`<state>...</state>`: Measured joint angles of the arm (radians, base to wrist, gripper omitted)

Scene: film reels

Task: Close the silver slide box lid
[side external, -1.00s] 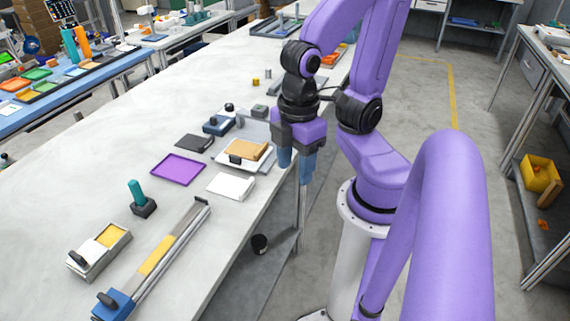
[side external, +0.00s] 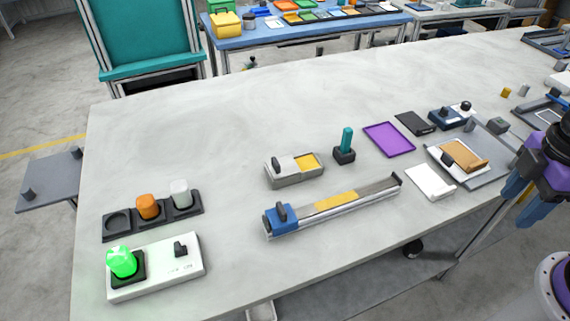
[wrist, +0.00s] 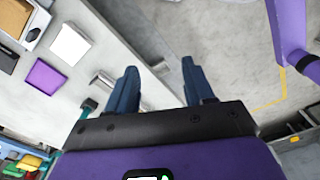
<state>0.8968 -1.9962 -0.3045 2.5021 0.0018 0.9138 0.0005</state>
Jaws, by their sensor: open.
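The silver slide box (side external: 284,182) sits on the table, left of the teal-handled peg in the side view. Its grey lid (side external: 284,164) with a dark knob covers the left part, and a yellow interior (side external: 306,162) shows at the right, so it is partly open. My gripper (side external: 525,200) is at the right edge of the side view, by the table's front edge, far from the box. Its blue fingers are apart and empty in the wrist view (wrist: 159,70). I cannot make out the box in the wrist view.
A long rail with a blue slider (side external: 282,218) lies in front of the box. The teal peg (side external: 346,141) stands close on its right. A purple tray (side external: 389,139), a white tile (side external: 430,182) and a lamp panel (side external: 156,267) are also on the table. Behind the box is clear.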

